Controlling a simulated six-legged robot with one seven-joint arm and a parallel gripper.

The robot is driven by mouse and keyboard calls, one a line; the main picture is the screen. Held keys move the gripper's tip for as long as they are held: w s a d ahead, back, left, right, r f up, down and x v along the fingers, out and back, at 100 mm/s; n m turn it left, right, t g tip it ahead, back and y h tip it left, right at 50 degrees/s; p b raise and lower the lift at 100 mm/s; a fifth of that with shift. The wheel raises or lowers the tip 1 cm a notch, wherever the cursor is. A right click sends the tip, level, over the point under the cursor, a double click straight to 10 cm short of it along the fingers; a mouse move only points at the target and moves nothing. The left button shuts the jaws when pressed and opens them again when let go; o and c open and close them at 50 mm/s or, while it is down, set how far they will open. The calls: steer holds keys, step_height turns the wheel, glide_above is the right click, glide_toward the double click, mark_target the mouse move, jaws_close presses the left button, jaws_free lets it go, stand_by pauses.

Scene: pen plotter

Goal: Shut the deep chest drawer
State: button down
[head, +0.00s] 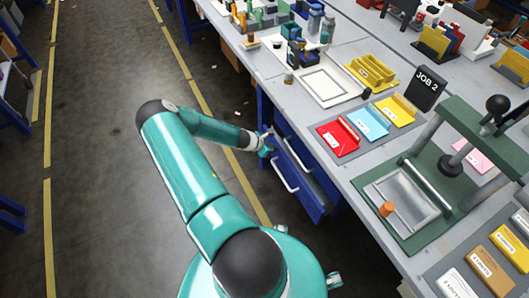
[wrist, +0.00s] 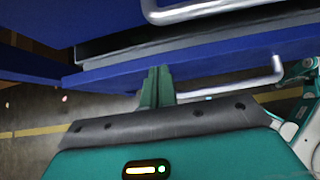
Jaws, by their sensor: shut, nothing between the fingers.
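The blue drawer chest stands under the right-hand workbench. Its lower, deep drawer (head: 305,200) is pulled out, with a dark gap showing behind its front. In the wrist view the blue drawer front (wrist: 215,68) crosses the picture, and its pale bar handle (wrist: 235,88) is partly behind my fingers. My gripper (head: 268,150) is at the drawer's left end in the head view. In the wrist view my gripper (wrist: 157,72) has its green fingers together, empty, and their tips overlap the drawer front. I cannot tell whether they touch it.
An upper pale handle (wrist: 195,10) crosses the top of the wrist view. The grey workbench (head: 345,185) overhangs the chest and carries coloured trays (head: 340,138) and a green press (head: 405,205). The floor (head: 95,190) left of my arm is open, with yellow lines.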

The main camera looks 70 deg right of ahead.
steer(key=shift+s+d, duration=0.55)
steer(key=shift+s, duration=0.05)
